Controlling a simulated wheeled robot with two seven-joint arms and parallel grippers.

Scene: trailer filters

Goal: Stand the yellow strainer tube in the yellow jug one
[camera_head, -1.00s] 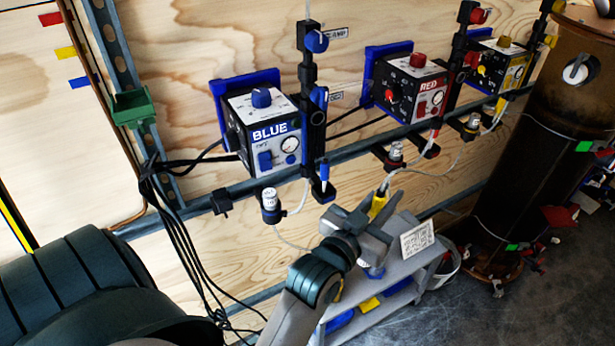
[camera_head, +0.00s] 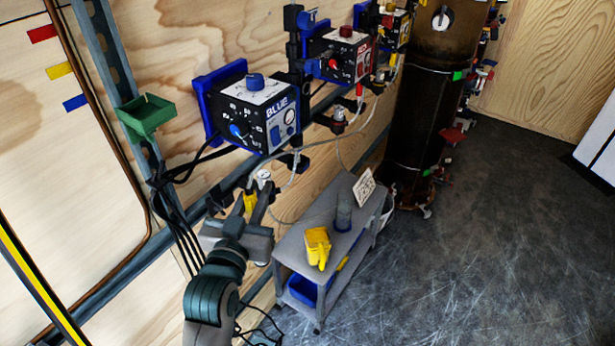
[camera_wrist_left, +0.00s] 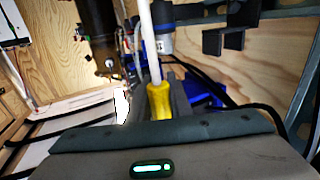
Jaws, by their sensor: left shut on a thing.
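My left gripper (camera_head: 256,198) is shut on the yellow strainer tube (camera_head: 250,204), which is partly hidden between the fingers. The yellow jug (camera_head: 318,246) stands upright on the front of the grey cart (camera_head: 295,250), to the right of my left gripper. The strainer tube is apart from the jug. My right gripper is not in view.
A grey-blue jug (camera_head: 343,213) and a printed card (camera_head: 364,188) are on the cart behind the yellow jug. The blue pump box (camera_head: 257,113) and red pump box (camera_head: 340,55) hang on the wall. A dark drum (camera_head: 428,110) stands behind the cart. Open floor (camera_head: 480,250) lies right.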

